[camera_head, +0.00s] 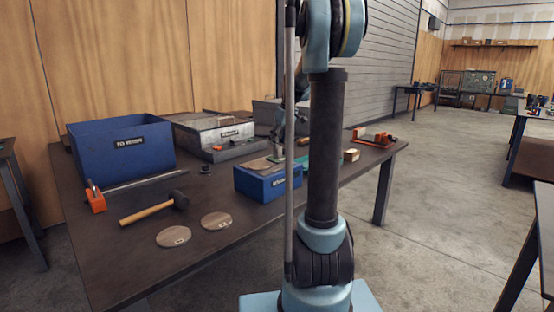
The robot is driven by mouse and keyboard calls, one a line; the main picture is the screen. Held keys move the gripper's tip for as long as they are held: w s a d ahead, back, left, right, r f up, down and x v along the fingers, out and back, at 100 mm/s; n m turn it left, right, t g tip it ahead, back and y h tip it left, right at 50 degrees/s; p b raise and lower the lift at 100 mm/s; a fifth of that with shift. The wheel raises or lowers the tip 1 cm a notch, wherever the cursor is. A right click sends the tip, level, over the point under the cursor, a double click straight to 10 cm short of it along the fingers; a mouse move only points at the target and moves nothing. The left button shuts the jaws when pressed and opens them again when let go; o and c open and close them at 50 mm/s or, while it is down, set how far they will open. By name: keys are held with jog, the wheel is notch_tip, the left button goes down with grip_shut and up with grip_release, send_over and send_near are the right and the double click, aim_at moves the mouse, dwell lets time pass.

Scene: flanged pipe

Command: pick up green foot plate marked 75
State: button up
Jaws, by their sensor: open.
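A small patch of green (303,163) shows on the table just right of the small blue box, mostly hidden behind my arm. It may be the green foot plate; no marking 75 is readable. My gripper (277,153) is small and partly covered by my own arm. It appears open, pointing down over the back of the small blue box (262,188), left of the green patch. I cannot tell its exact height or whether it touches anything.
On the dark table (125,255) are a large blue bin (120,148), a grey box (213,133), a mallet (155,207), two round discs (173,237) (216,221), an orange-ended rod (96,198), a wooden block (351,155) and a red tray (375,138). The front left tabletop is clear.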

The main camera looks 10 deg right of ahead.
aim_at(278, 153)
jog(key=shift+x, duration=2.05)
jog(key=shift+a, duration=0.1)
grip_shut()
jog(key=shift+r, duration=0.1)
